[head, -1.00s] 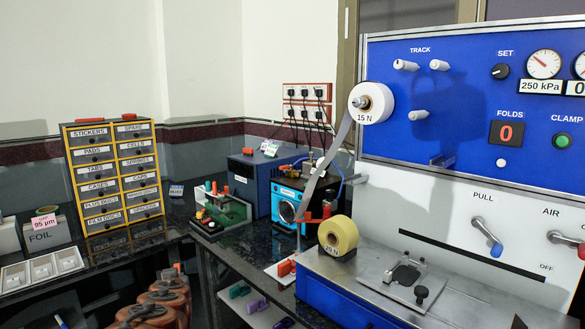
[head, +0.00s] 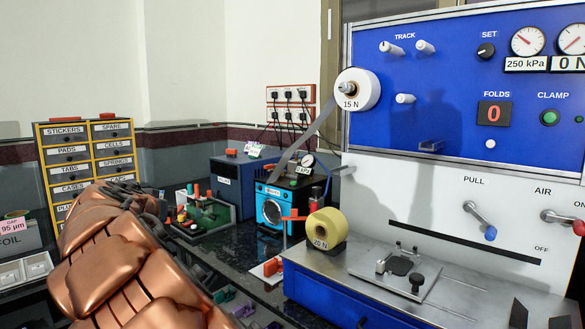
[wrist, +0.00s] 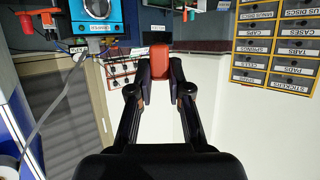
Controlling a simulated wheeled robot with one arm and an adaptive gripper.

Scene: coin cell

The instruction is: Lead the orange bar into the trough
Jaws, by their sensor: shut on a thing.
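In the wrist view, my gripper (wrist: 160,84) is shut on an orange block (wrist: 160,61), which I take to be the orange bar. It is held up off any surface. In the head view, my copper arm fills the lower left and the fingers and bar are hidden. A grey strip (head: 306,137) runs from the white 15 N roll (head: 367,89) down to the left, near the blue-fronted device. I cannot tell whether it joins the bar. A small metal ledge (head: 430,147) sits low on the blue panel; I cannot tell if it is the trough.
White pegs (head: 391,48) stick out of the blue panel. A yellow 20 N roll (head: 327,228) and an orange-topped stand (head: 296,217) stand before the blue-fronted device (head: 271,209). Labelled drawers (head: 60,155) are at the left. The air above the steel deck (head: 455,292) is clear.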

